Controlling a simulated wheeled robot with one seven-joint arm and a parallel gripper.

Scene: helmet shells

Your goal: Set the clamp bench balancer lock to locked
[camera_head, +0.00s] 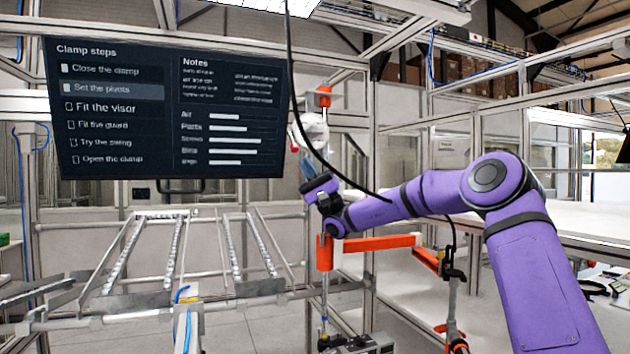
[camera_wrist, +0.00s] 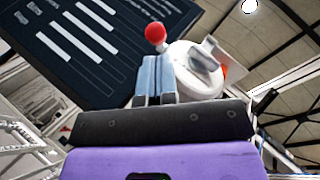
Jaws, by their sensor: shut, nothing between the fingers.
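The balancer is a white round housing that hangs under an orange-red mount (camera_head: 324,95). The housing (camera_head: 313,130) is beside a small lever with a red ball end, at its left. In the wrist view the red ball (camera_wrist: 155,33) shows just beyond my fingertips, and the white housing (camera_wrist: 188,75) is to their right, with a grey part on its face. My gripper (camera_head: 308,163) points up from below the housing, its blue-grey fingers together and empty. It also shows in the wrist view (camera_wrist: 157,62). I cannot tell whether the fingers touch the lever or what the lock's setting is.
A dark screen (camera_head: 170,110) with clamp steps hangs close at the left. A black cable (camera_head: 290,80) runs down past the balancer to my arm. An orange arm (camera_head: 375,243) and post stand below my gripper. A metal rail rack (camera_head: 180,250) is at lower left.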

